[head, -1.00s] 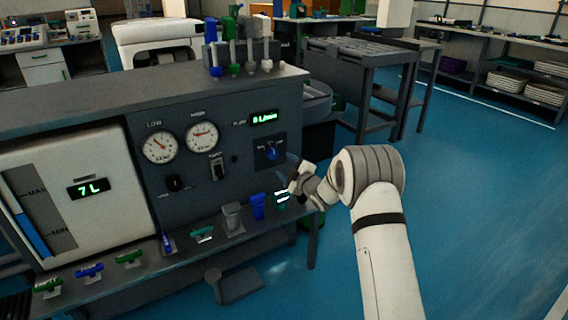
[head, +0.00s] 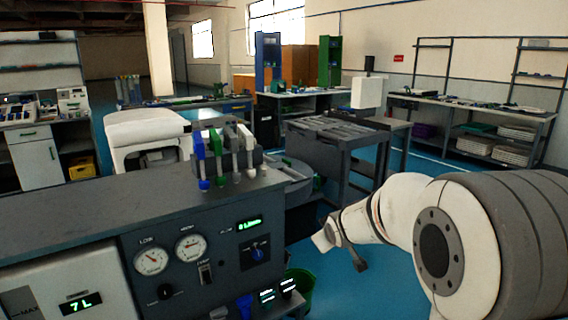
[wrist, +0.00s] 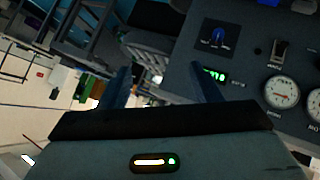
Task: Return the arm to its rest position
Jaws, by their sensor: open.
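My arm is at the right of the head view, folded with a large joint near the camera. In the head view its far end is beside the right end of the grey test bench (head: 60,215), and the fingers are not clear there. In the wrist view my gripper (wrist: 160,85) shows two dark fingers standing well apart, with nothing between them. The bench's control panel (head: 205,255) also shows in the wrist view, with the blue knob (wrist: 218,36) and a gauge (wrist: 281,92). The gripper is apart from the knob.
Several upright tools (head: 225,150) stand on the bench top. A dark grey table (head: 345,135) is beyond the arm. A green bin (head: 300,283) is on the floor at the bench's right end. Blue floor lies open between the tables.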

